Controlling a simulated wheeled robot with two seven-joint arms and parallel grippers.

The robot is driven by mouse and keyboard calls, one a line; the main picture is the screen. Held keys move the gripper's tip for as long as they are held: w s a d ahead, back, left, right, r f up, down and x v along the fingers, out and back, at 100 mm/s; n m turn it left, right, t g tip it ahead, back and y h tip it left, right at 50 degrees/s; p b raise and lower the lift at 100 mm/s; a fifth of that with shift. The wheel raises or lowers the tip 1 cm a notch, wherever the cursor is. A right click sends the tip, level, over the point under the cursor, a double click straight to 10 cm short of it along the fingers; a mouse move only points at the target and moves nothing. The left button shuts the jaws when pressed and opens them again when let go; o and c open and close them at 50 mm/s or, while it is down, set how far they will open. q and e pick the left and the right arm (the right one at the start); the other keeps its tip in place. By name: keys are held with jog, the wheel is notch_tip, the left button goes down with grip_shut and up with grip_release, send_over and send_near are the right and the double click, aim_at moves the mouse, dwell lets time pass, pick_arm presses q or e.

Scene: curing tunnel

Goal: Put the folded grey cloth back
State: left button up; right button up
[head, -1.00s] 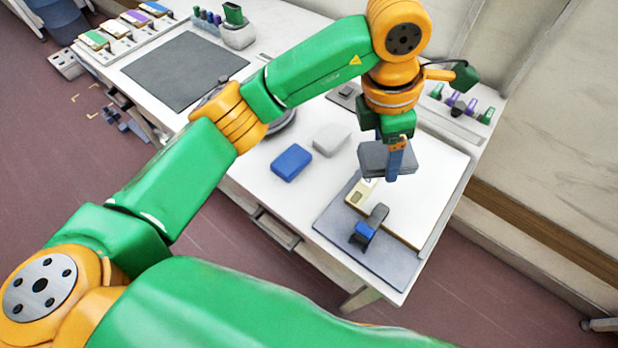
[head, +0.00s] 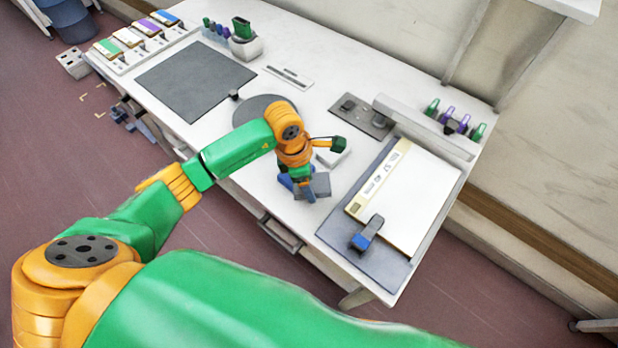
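The folded grey cloth (head: 320,186) is a small dark grey block in the head view, low over or on the front middle of the white table; I cannot tell whether it touches the top. My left gripper (head: 309,193) points down with its fingers at the cloth and looks shut on it. Part of the cloth is hidden by the fingers and wrist. A folded blue cloth (head: 285,182) lies just left of it, mostly covered by the gripper. A folded white cloth (head: 334,157) lies just behind, partly hidden by my arm. My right gripper is not in view.
A grey board (head: 336,231) with a white sheet (head: 420,200) and a blue-and-grey clamp (head: 367,235) is at the right. A round grey plate (head: 250,107) and a dark mat (head: 195,76) lie left and behind. The table's front edge is close.

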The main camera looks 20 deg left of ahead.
pick_arm(q)
jog(key=shift+f+b, duration=0.6)
jog(key=shift+b, duration=0.1)
jog(key=o, duration=1.5)
jog(key=shift+c, duration=0.2)
jog(key=shift+r, duration=0.25)
jog(key=shift+r+p, duration=0.6)
jog(key=shift+p, duration=0.3)
notch_tip(320, 180, up, 11)
jog(key=s+a+b, duration=0.1)
jog(key=a+b, duration=0.1)
jog(key=b, duration=0.1)
jog(key=shift+r, duration=0.2)
